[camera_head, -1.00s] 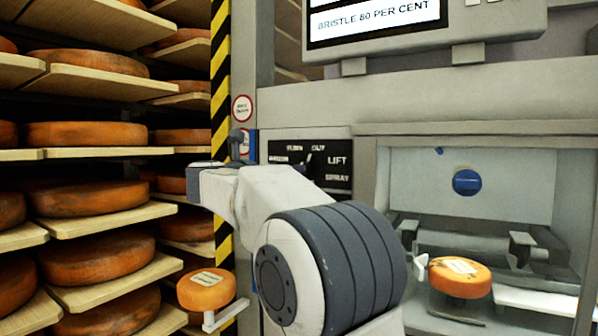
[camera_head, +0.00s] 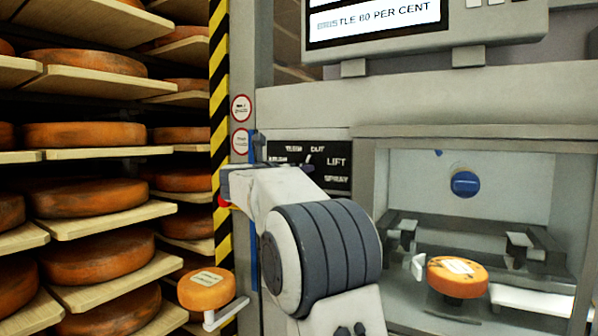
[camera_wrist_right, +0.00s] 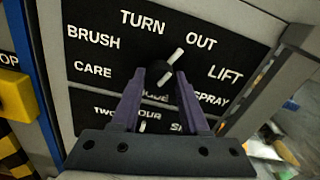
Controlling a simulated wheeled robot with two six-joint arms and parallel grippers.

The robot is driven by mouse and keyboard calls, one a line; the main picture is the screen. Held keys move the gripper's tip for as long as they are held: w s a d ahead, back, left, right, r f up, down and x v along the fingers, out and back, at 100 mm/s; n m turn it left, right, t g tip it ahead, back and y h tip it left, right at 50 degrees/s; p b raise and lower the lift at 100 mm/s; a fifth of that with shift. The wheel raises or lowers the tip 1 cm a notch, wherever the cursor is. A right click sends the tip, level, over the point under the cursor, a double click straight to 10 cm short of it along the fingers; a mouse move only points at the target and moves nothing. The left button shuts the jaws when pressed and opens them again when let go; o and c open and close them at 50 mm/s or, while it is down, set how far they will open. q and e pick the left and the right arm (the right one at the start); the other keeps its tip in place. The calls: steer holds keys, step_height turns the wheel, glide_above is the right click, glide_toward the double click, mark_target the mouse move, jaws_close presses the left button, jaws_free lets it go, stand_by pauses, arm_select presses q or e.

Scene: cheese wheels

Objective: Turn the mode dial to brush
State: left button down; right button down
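The mode dial (camera_wrist_right: 160,75) is a small dark knob on a black panel in the right wrist view. Its white pointer tilts up and right, between the TURN and OUT labels and nearer OUT. BRUSH (camera_wrist_right: 93,37) is printed left of it. My right gripper (camera_wrist_right: 160,73) has its two dark fingers spread, one on each side of the knob. I cannot tell whether they touch it. In the head view my right gripper (camera_head: 262,168) is at the left of the black panel (camera_head: 337,174), covering part of it. My left gripper is not in view.
A yellow part (camera_wrist_right: 15,97) stands left of the panel in the wrist view. A blue knob (camera_head: 465,184) and a cheese wheel (camera_head: 457,276) are in the bay at right. Shelves of cheese wheels fill the left, behind a striped post (camera_head: 220,90). A screen (camera_head: 375,18) hangs above.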

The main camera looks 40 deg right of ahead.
steer(key=shift+n, duration=0.4)
steer(key=shift+n+p, duration=5.2)
steer(key=shift+n, duration=3.2)
steer(key=shift+c, duration=2.1)
jaws_free()
steer(key=shift+a, duration=0.1)
